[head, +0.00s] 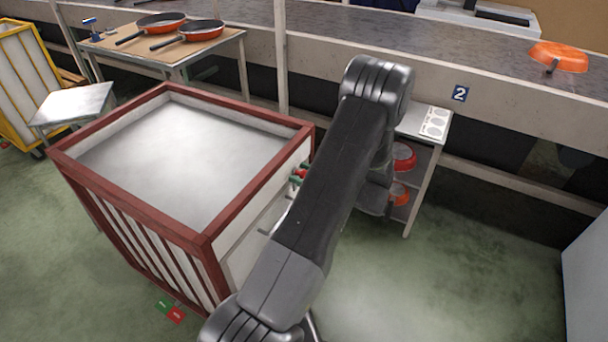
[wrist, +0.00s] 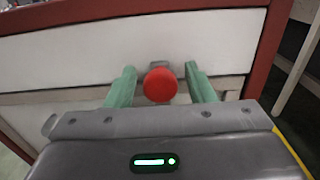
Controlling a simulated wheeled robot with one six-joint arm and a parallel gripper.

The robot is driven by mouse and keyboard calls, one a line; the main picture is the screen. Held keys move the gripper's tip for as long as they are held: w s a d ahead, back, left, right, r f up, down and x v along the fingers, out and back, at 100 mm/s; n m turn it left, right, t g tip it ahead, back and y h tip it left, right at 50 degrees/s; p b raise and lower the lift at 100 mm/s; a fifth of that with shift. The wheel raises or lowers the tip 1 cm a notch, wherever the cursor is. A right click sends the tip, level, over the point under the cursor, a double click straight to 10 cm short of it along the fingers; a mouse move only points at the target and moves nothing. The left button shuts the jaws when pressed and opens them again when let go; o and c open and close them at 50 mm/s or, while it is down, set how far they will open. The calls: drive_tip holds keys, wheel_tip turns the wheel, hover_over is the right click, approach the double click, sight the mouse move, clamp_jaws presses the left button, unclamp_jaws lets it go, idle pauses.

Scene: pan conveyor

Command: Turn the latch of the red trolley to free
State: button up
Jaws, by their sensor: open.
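The red trolley (head: 185,232) stands at the left of the head view, with a red frame, white panels and an open top. Its latch has a round red knob (wrist: 160,85) on the white side panel (wrist: 110,55), in the middle of the wrist view. My gripper (wrist: 160,71) is open, with one green finger on each side of the knob. A small gap shows beside each finger, and how deep the fingers reach is unclear.
A conveyor (head: 480,45) runs along the back with an orange pan (head: 558,57) on it. A shelf rack (head: 420,175) with red and orange pans stands right of my arm. A table (head: 215,48) with two pans and a yellow trolley (head: 28,85) are at the left. Green floor is clear at right.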

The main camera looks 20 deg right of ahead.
drive_tip(key=shift+c, duration=0.2)
clamp_jaws()
drive_tip(key=shift+f+n+b, duration=0.1)
drive_tip(key=shift+n+b, duration=0.3)
drive_tip(key=shift+b, duration=0.1)
drive_tip(key=n+b, duration=0.2)
drive_tip(key=b, duration=0.1)
drive_tip(key=shift+f+n, duration=0.15)
drive_tip(key=shift+n, duration=0.25)
drive_tip(key=n+b, duration=0.5)
drive_tip(key=shift+s+f+b, duration=0.1)
drive_tip(key=shift+b, duration=0.25)
drive_tip(key=n+b, duration=0.5)
drive_tip(key=b, duration=0.1)
drive_tip(key=shift+a+n, duration=0.1)
drive_tip(key=shift+n, duration=0.3)
drive_tip(key=n+b, duration=0.3)
drive_tip(key=shift+n+b, duration=0.4)
